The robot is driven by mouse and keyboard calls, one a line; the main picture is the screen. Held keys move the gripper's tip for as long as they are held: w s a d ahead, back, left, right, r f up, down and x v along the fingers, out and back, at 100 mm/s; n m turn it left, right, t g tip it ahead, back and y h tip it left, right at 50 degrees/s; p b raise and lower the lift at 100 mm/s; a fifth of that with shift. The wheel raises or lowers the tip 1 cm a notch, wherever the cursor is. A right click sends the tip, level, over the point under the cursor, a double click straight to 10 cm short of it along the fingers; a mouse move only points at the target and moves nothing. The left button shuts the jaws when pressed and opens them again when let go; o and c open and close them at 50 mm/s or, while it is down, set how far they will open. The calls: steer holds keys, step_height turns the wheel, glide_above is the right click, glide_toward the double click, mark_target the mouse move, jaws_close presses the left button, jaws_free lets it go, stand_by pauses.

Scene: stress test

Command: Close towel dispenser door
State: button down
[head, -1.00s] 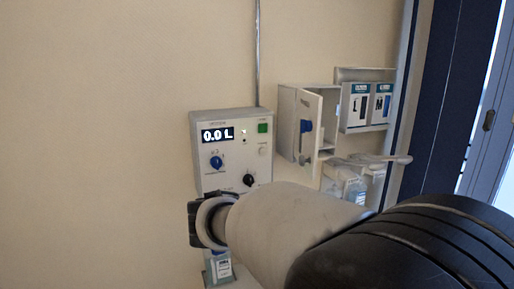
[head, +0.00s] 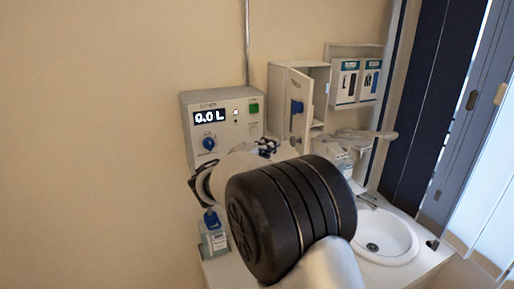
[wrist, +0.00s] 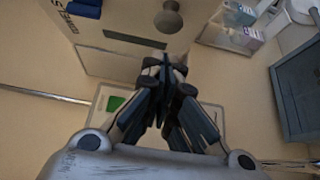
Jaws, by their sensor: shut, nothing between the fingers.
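The towel dispenser (head: 280,98) is a white box on the wall, right of the grey control unit. Its door (head: 299,122) stands open, swung outward, with a blue part on its face. A dark part of my gripper (head: 268,147) shows just left of and below the door; my arm hides much of the area below. In the wrist view my gripper (wrist: 165,80) is shut and empty. A pale panel (wrist: 105,55) with a dark slot, blue part and partial lettering lies beyond the fingertips. I cannot tell whether the fingers touch it.
The control unit (head: 222,104) reads 0.0 L, with a green button (wrist: 115,103) behind my fingers. Glove boxes (head: 357,82) hang to the right. A bottle (head: 214,235) and a sink (head: 388,238) are below. The left wall is bare.

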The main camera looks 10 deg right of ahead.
steer(key=d, duration=0.2)
steer(key=shift+d, duration=0.4)
steer(key=shift+b, duration=0.35)
